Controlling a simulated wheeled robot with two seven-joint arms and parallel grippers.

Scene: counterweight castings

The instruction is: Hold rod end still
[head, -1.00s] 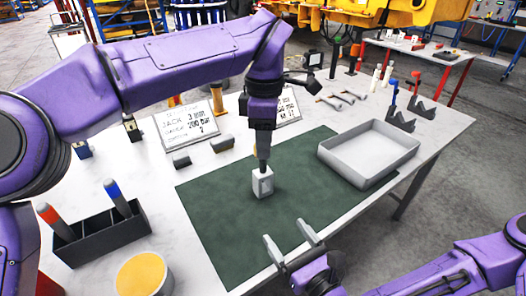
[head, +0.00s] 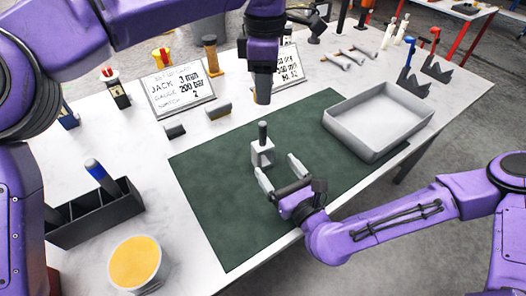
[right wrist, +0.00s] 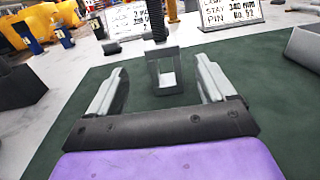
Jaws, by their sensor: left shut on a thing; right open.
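The rod end (head: 262,153), a pale block with an opening in its face, stands upright on the green mat. A dark rod (head: 263,131) rises from its top; in the right wrist view the rod looks threaded (right wrist: 156,22). My right gripper (head: 278,172) is open, just in front of the block. In the right wrist view the block (right wrist: 166,72) shows ahead between the spread fingers, apart from both. My left gripper (head: 262,80) is above and behind the rod, apart from it.
A grey tray (head: 345,135) stands on the right of the green mat (head: 215,215). Sign boards (head: 180,92), small dark blocks and a tan post stand behind. A dark holder (head: 100,215) and a yellow-topped tub (head: 136,262) are at left. The mat's front left is clear.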

